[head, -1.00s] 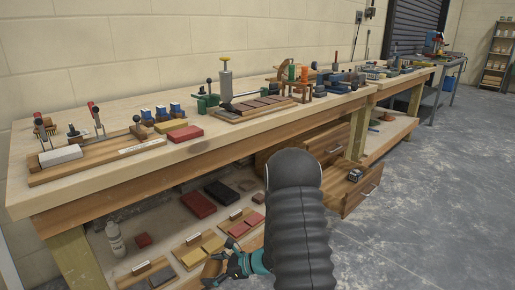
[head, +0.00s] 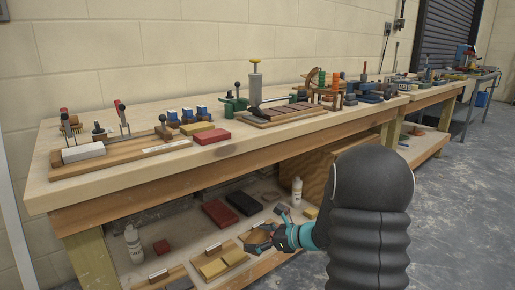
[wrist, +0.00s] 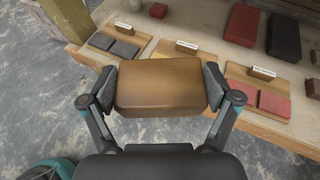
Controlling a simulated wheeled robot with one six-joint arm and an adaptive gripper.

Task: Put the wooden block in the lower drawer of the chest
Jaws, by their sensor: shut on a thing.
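The wooden block (wrist: 160,85) is a brown, smooth block that fills the middle of the wrist view. My gripper (wrist: 161,91) is shut on it, one pad against each end. In the head view the block (head: 257,238) and my gripper (head: 265,236) are small, in front of the bench's lower shelf. In the wrist view the block is held over the shelf's front edge and the floor. The chest (head: 304,180) is a wooden body under the bench, mostly hidden behind my arm. Its drawers cannot be seen now.
The workbench (head: 130,208) carries clamps, bricks and tools on top. Its lower shelf holds a red brick (head: 219,214), a black brick (head: 243,203), white bottles (head: 134,245) and labelled boards with coloured pieces (wrist: 265,97). Grey floor (head: 455,215) lies clear at the right.

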